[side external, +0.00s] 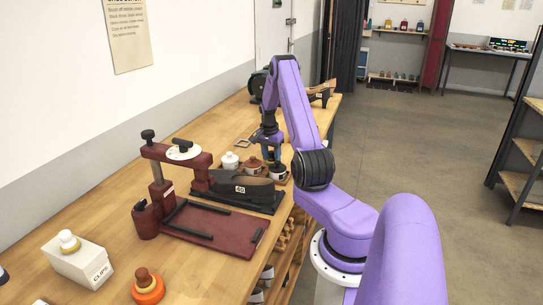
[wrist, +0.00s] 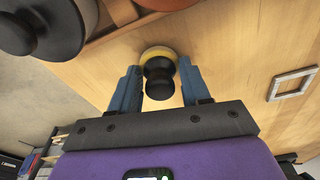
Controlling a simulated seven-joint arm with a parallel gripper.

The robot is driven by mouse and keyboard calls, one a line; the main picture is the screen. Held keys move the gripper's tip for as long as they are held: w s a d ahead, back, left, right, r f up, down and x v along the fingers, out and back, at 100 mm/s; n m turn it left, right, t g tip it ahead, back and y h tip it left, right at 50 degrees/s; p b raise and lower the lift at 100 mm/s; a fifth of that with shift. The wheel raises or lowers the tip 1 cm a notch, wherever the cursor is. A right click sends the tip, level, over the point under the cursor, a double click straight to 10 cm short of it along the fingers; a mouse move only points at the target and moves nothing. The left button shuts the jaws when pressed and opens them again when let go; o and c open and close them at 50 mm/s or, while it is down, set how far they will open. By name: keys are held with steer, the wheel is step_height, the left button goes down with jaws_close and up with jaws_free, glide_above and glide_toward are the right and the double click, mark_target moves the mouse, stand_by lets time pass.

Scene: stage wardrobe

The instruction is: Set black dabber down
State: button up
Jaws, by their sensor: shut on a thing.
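My gripper (wrist: 158,74) has its blue fingers shut on the black dabber (wrist: 159,84). The dabber has a black waisted handle and a round yellow pad, which faces the wooden bench top. I cannot tell whether the pad touches the wood. In the side view my gripper (side external: 272,152) is low over the far part of the bench, by the row of pots, and the dabber cannot be made out there. The black pot (side external: 278,174) is at the right end of that row. A dark pot lid with a black knob (wrist: 18,36) fills the wrist view's upper left.
A white pot (side external: 229,161) and a brown pot (side external: 253,166) stand beside the black one. A dark shoe (side external: 241,188) and a red press (side external: 157,188) are nearer. A square metal frame (wrist: 292,84) lies on bare wood. A white-knobbed dabber (side external: 68,240) sits on the clips box (side external: 78,264).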

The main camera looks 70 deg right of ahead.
mark_target(269, 159)
steer(key=shift+f, duration=0.15)
steer(key=o, duration=1)
steer(key=r, duration=0.4)
steer(key=a+r, duration=0.1)
steer(key=r, duration=0.7)
steer(key=shift+w+a+r, duration=0.1)
steer(key=shift+w+a, duration=0.1)
